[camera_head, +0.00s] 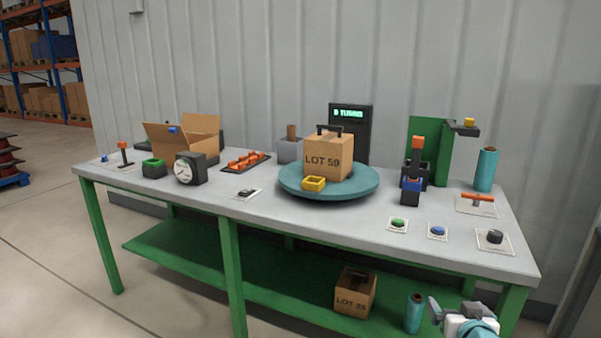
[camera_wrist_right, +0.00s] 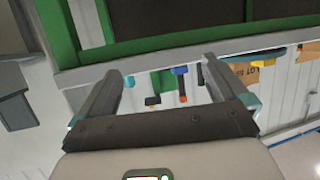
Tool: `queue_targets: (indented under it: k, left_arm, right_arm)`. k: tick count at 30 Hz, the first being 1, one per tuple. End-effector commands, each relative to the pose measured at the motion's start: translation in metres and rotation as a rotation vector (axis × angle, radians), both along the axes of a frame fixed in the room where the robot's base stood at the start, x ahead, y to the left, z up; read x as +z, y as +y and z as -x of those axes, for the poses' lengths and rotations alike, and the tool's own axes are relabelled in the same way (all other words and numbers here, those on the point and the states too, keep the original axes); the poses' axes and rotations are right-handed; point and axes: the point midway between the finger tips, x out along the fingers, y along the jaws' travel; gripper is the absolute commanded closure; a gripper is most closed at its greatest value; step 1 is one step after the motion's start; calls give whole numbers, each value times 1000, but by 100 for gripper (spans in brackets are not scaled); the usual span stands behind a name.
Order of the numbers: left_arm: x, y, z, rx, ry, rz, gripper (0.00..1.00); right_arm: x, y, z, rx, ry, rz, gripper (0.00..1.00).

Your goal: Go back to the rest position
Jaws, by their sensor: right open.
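My right gripper (camera_head: 462,312) shows at the bottom right of the head view, low in front of the workbench (camera_head: 262,219) and apart from it. In the right wrist view its two fingers (camera_wrist_right: 163,68) are spread, with nothing between them. That view looks upside down, with the bench edge and green frame across the top. My left gripper is in neither view.
A box marked LOT 59 (camera_head: 325,161) and a yellow block (camera_head: 314,183) stand on the teal turntable (camera_head: 352,190). A box marked LOT 25 (camera_head: 354,295) and a teal roll (camera_head: 414,312) are on the lower green shelf, near my right gripper.

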Motion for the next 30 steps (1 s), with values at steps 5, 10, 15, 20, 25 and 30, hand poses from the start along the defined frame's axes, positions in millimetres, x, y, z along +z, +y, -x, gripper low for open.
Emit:
queue_targets:
  k: [5, 10, 15, 20, 25, 30]
  left_arm:
    - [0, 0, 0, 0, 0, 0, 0]
    - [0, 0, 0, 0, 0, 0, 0]
    - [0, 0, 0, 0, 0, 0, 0]
    - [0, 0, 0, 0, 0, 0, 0]
    - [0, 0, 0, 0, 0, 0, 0]
    - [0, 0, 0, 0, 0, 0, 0]
  right_arm:
    - [-74, 49, 9, 90, 148, -59, 0]
    - [-139, 94, 31, 167, 292, -123, 0]
    - [-197, 139, 65, 240, 442, -191, 0]
    - [-245, 179, 109, 301, 593, -259, 0]
    - [-286, 216, 167, 353, 763, -337, 0]
    - [-311, 243, 224, 381, 916, -409, 0]
